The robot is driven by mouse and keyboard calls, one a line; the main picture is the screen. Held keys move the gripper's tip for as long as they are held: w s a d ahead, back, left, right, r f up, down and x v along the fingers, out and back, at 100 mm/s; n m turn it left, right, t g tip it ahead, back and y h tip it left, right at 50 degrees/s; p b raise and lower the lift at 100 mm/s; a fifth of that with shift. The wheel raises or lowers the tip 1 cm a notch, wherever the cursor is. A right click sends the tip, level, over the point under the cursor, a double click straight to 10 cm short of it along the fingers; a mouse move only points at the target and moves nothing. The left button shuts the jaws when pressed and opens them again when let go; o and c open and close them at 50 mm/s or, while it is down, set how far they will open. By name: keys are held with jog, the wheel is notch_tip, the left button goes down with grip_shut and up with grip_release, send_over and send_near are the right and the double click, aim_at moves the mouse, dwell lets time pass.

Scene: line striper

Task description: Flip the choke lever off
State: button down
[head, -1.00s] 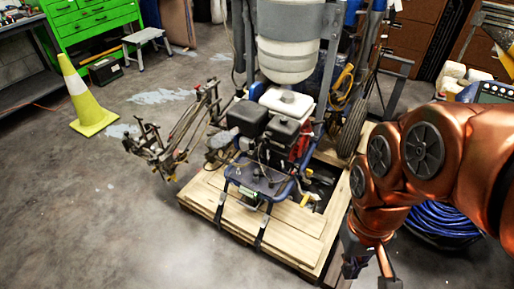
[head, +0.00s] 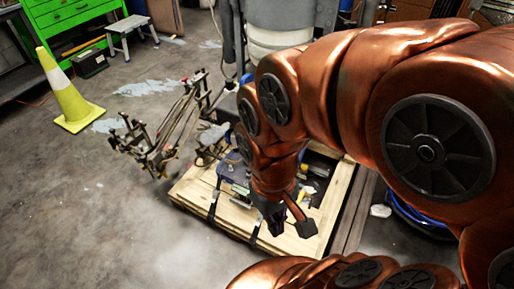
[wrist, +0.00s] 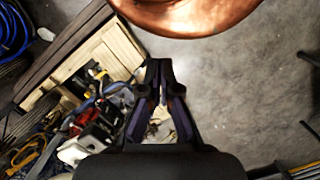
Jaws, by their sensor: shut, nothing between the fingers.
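The line striper (head: 165,130) stands on a wooden pallet (head: 190,190) in the head view, but my arm covers most of its engine. In the wrist view the engine (wrist: 95,132) shows at the lower left, with red, white and black parts. I cannot make out the choke lever in either view. My gripper (head: 276,228) is above the front right part of the pallet in the head view. In the wrist view my gripper (wrist: 158,68) is shut and empty, with its tips apart from the engine.
A yellow cone (head: 68,95) and a small grey stool (head: 128,30) stand on the floor at the left. A coil of blue hose (wrist: 12,30) lies beside the pallet in the wrist view. The floor at the front left is clear.

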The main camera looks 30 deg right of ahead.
jog(key=w+a+f+y+b, duration=0.2)
jog(key=w+b, duration=0.1)
jog(key=w, duration=0.2)
jog(key=w+a+f+n+t+y+b, duration=0.1)
jog(key=w+a+f+y+b, duration=0.15)
jog(key=w, duration=0.35)
jog(key=w+a+f+y+b, duration=0.1)
jog(key=w+a+f+b, duration=0.1)
jog(key=w+b, duration=0.25)
jog(key=w+d+f+m+t+y+b, duration=0.1)
jog(key=w+d+f+t+y+b, duration=0.2)
jog(key=w, duration=0.4)
jog(key=w+d+f+m+t+b, duration=0.1)
jog(key=w+d+f+b, duration=0.2)
jog(key=w+d, duration=0.35)
jog(key=w+d+f+m+t+y+b, duration=0.1)
jog(key=w+d+f+t+y+b, duration=0.2)
jog(key=w, duration=0.5)
jog(key=d+f+m+t+h+b, duration=0.2)
jog(key=d+f, duration=0.5)
jog(key=d, duration=0.3)
jog(key=w+d+f+m+t+h+b, duration=0.1)
jog(key=d+f+m+t+h+b, duration=0.1)
jog(key=d+f, duration=0.5)
jog(key=d+f+m+t+h+b, duration=0.2)
jog(key=d+f+b, duration=0.2)
jog(key=d, duration=1)
notch_tip(320, 180, down, 3)
jog(key=shift+w+f, duration=0.15)
jog(key=shift+w, duration=0.15)
